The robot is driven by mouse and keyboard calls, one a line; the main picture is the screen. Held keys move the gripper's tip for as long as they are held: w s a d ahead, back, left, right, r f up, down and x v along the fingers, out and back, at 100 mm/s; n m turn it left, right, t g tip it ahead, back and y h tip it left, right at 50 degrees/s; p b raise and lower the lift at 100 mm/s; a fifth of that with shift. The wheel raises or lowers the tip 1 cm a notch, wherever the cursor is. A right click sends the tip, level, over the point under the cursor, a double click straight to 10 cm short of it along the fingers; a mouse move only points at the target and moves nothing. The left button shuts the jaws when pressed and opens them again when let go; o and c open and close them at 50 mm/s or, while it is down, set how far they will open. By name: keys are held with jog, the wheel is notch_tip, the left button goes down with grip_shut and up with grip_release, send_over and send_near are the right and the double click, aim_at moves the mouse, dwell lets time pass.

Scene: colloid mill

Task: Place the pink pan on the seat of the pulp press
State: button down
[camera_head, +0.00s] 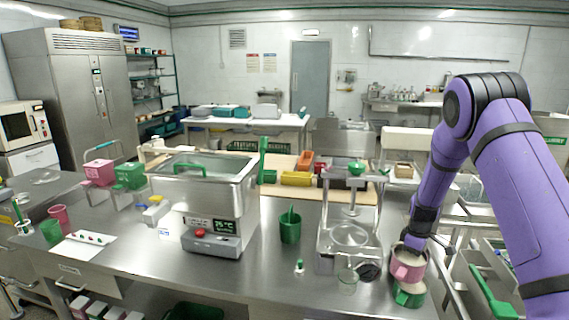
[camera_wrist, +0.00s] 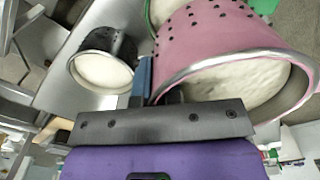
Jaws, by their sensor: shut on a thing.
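The pink pan (camera_head: 408,267) is at the right end of the steel counter, above a green pan (camera_head: 409,295). I cannot tell if the two touch. My gripper (camera_head: 414,243) is shut on the pink pan's rim from above. In the wrist view the pink pan (camera_wrist: 215,35) shows a perforated wall, a metal rim and pale contents, held at its rim by my gripper (camera_wrist: 160,92). The pulp press (camera_head: 326,253) appears to be the metal frame with a green knob left of the pan. Its round seat (camera_head: 349,236) looks empty.
A dark pan (camera_head: 369,271) with pale contents (camera_wrist: 101,70) sits between press and pink pan. A glass beaker (camera_head: 347,282) stands before the press. A green cup (camera_head: 290,228) and a steel machine (camera_head: 215,205) are further left. The counter's right edge is close to the pans.

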jog(key=s+a+f+m, duration=0.1)
jog(key=s+a+m, duration=0.7)
jog(key=a+m, duration=0.1)
jog(key=shift+s+a+f+m, duration=0.2)
jog(key=shift+s+a+m, duration=0.15)
jog(key=shift+a, duration=0.35)
jog(key=shift+w+a, duration=0.1)
